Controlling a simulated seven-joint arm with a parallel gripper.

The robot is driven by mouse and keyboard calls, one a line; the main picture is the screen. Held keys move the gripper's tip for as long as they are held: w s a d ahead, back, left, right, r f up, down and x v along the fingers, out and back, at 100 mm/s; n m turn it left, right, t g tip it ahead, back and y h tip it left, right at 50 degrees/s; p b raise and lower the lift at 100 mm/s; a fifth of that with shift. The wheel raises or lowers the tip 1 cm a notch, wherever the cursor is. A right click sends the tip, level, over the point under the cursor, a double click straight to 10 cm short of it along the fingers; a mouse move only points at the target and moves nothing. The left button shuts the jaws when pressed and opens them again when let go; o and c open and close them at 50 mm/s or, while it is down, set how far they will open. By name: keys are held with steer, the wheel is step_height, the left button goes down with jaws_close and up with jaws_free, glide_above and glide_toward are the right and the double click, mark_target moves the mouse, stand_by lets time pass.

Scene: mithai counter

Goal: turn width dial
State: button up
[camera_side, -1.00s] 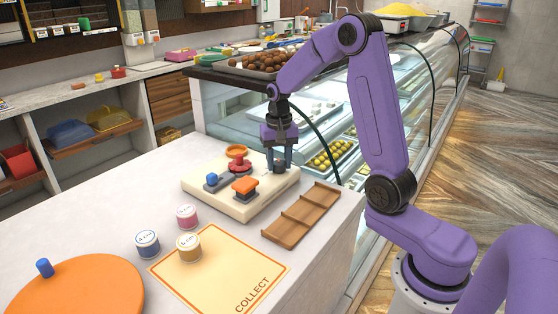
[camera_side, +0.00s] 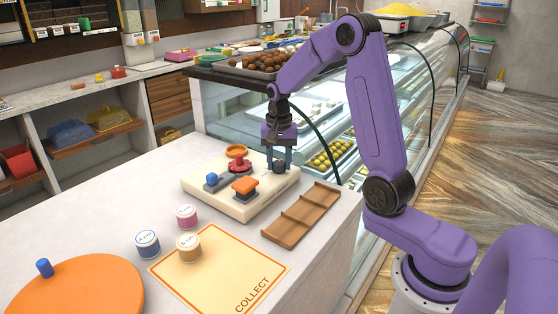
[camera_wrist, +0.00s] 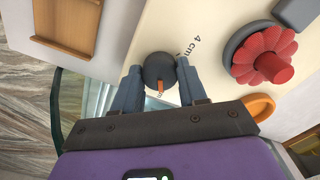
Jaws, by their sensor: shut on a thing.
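The width dial (camera_wrist: 157,66) is a dark round knob with an orange pointer mark, on a cream board (camera_side: 215,204). In the wrist view a "4 cm" label (camera_wrist: 187,45) is printed beside it. My gripper (camera_wrist: 160,76) is shut on the dial, with one grey finger on each side of it. The orange mark points back toward my palm, away from the label. In the side view the dial (camera_side: 279,169) sits low between the fingers at the board's far right corner, partly hidden by them.
A wooden tray (camera_side: 300,216) lies to the right. Several labelled jars and a "COLLECT" mat (camera_side: 220,278) are in front.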

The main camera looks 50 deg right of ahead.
mark_target(279, 163)
steer(key=o, duration=1.1)
steer(key=shift+c, duration=0.2)
steer(key=shift+r, duration=0.1)
step_height(279, 163, up, 17)
steer(key=shift+r, duration=0.15)
steer(key=s+a+f+n, duration=0.3)
steer(key=s+a+n, duration=0.15)
steer(key=a, duration=0.25)
steer(key=s+a+f+n, duration=0.3)
steer(key=s+a+n, duration=0.1)
steer(key=a+n, duration=0.25)
steer(key=s+a+f+n, duration=0.1)
steer(key=s+f+n, duration=0.1)
steer(key=s+n, duration=0.2)
steer(key=s+a+f+n, duration=0.1)
steer(key=s+f+n, duration=0.2)
steer(key=s, duration=0.7)
steer(key=s+f+n, duration=0.2)
steer(key=s+n, duration=0.3)
steer(key=s, duration=0.1)
steer(key=shift+s+a+f, duration=0.3)
steer(key=shift+s+a, duration=0.1)
